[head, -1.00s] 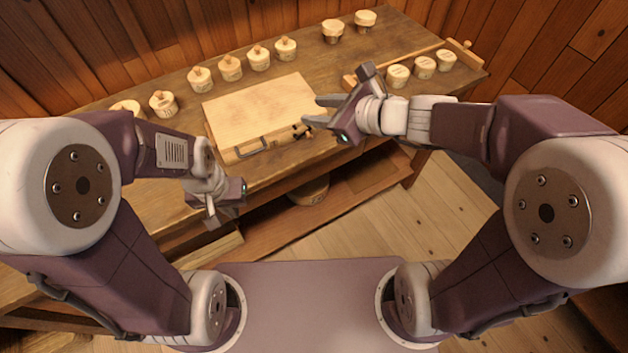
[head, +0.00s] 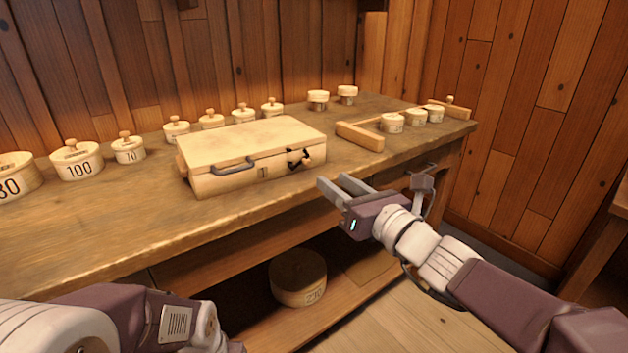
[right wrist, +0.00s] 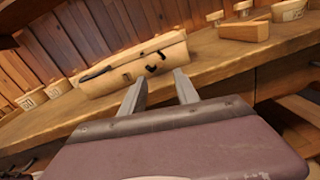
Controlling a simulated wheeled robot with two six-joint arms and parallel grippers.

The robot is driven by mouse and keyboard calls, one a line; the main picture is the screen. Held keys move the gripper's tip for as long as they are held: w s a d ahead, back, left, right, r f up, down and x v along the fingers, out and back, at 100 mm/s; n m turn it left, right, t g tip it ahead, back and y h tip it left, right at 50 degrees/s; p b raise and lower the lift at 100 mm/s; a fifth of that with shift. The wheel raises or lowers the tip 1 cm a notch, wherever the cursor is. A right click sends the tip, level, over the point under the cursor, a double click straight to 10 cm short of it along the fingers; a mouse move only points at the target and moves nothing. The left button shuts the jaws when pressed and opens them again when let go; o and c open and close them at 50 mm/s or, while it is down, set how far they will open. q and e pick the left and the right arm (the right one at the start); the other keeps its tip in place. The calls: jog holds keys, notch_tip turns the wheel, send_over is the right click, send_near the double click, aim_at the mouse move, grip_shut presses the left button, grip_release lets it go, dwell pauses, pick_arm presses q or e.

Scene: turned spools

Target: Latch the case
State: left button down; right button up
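The case (head: 225,185) is a pale wooden box on the bench with its lid lying closed. It has a dark handle (head: 233,166) on its front and a dark latch (head: 300,158) with a wooden knob near the right end. I cannot tell whether the latch is engaged. In the right wrist view the case (right wrist: 115,80) and latch (right wrist: 153,62) are beyond the fingertips. My right gripper (head: 338,183) is open and empty, in front of and below the latch, apart from the case. My left arm shows at lower left; its fingers are out of frame.
Several lidded round spools stand left of and behind the case, some numbered, like the one marked 100 (head: 76,160). A large spool (head: 298,278) sits on the lower shelf. The bench front (head: 150,235) is clear.

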aim_at(309, 164)
jog(key=b+x, duration=0.1)
jog(key=x, duration=0.8)
jog(key=shift+b, duration=0.4)
jog(key=shift+d, duration=0.1)
jog(key=shift+s, duration=0.1)
grip_shut()
